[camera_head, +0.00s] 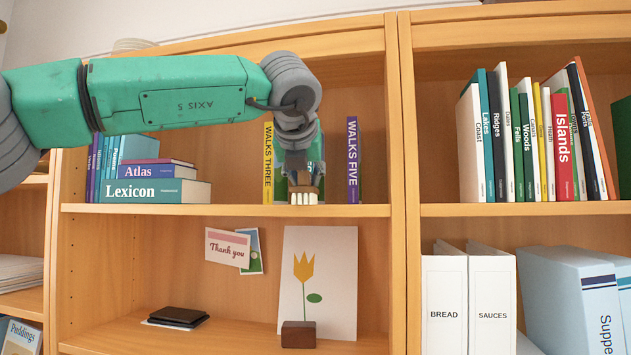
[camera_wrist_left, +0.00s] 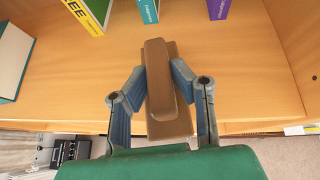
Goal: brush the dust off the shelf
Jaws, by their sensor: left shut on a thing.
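My left gripper (camera_head: 304,178) is shut on a brown wooden brush (camera_head: 305,189) with pale bristles facing down. The brush also shows in the left wrist view (camera_wrist_left: 160,62), held between the two blue-grey fingers. It is low over the front part of the shelf (camera_head: 230,210); I cannot tell whether the bristles touch the board. The shelf also fills much of the left wrist view (camera_wrist_left: 80,75). No dust can be made out on it. My right gripper is not in view.
A yellow-spined book (camera_head: 268,165) stands left of the brush and a purple-spined book (camera_head: 353,160) right of it. A dark blue-green Lexicon book (camera_head: 155,190) lies further left under others. A tall upright panel (camera_head: 397,130) bounds the bay on the right.

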